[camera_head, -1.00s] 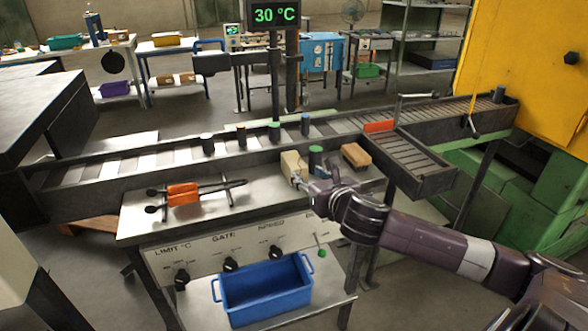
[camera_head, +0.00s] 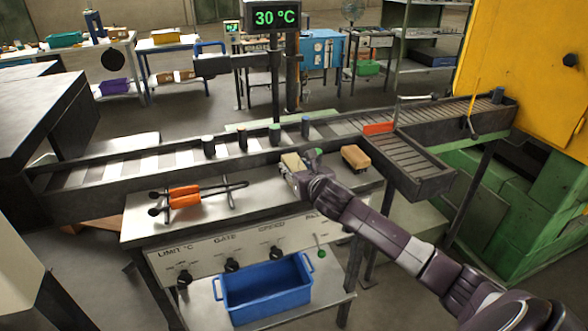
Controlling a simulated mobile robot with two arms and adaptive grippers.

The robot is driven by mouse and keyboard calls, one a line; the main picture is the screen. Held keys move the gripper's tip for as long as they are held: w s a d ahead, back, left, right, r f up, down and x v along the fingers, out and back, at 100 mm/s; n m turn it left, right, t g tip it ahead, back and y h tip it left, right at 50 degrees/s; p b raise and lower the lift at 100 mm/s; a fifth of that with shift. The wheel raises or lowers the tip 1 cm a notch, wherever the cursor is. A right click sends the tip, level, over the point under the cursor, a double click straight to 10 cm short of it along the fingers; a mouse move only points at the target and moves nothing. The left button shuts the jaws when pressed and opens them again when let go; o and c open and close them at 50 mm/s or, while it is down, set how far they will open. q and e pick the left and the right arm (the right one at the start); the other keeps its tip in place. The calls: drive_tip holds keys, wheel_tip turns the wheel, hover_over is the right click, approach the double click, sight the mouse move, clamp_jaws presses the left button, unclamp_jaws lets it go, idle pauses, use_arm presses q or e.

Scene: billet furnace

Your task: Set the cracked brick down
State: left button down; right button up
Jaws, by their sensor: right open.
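A pale cream block (camera_head: 291,161), which I take to be the cracked brick, is on the back part of the steel bench (camera_head: 240,208), behind my right gripper. No crack can be made out at this size. My right gripper (camera_head: 288,172) is open, close in front of the block and covering its lower part. Whether the fingers touch it, and whether its underside rests fully on the bench, I cannot tell. My left gripper is not in view.
A tan block (camera_head: 356,156) lies right of my gripper. Orange-handled tongs (camera_head: 184,195) lie at the bench's left. The roller conveyor (camera_head: 180,157) with several dark cylinders runs behind. A blue bin (camera_head: 265,290) stands below.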

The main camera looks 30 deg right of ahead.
drive_tip(key=shift+w+f, duration=0.15)
drive_tip(key=shift+w, duration=0.15)
drive_tip(key=c, duration=1)
drive_tip(key=shift+d, duration=0.1)
clamp_jaws()
drive_tip(key=shift+r, duration=0.2)
